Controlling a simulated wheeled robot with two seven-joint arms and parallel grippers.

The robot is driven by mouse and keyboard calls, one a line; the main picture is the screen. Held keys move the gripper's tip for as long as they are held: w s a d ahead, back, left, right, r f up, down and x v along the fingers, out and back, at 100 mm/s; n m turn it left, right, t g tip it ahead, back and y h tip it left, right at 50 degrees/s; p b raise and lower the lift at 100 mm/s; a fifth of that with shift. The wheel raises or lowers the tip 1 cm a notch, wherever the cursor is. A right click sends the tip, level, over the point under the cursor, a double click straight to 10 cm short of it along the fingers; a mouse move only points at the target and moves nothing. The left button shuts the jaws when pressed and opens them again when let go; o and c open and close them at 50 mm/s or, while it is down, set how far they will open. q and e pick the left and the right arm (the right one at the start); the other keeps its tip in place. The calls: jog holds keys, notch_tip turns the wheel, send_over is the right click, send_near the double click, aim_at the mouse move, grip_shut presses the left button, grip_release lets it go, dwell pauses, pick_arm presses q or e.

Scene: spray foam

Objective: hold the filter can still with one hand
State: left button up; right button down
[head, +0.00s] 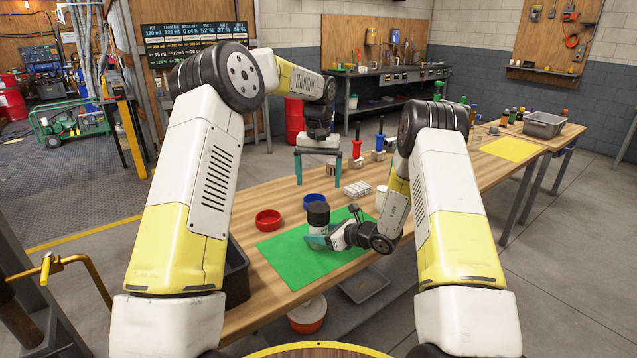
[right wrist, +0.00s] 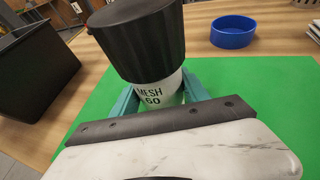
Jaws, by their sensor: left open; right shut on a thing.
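The filter can is white with a wide black top (head: 318,212) and stands upright at the green mat (head: 290,262). In the right wrist view, the can's white body (right wrist: 158,92) reads "MESH 60". My right gripper (head: 318,240) comes in low from the right, its teal fingers on either side of the white body below the black top, shut on it. The finger pads' contact is partly hidden. My left gripper (head: 318,168) is higher, beyond the can over the far part of the table. Its teal fingers point down, wide apart, with nothing between them.
A red bowl (head: 268,220) is left of the can and a blue bowl (head: 313,200) just behind it. A white gridded block (head: 357,189) and a white cylinder (head: 381,198) stand farther right. A black bin (right wrist: 38,68) is at the left. The mat's front is clear.

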aim_at(326, 233)
jog(key=shift+c, duration=2.3)
grip_release()
jog(key=v, duration=0.7)
jog(key=shift+s+d+r, duration=0.15)
jog(key=shift+s+d, duration=0.1)
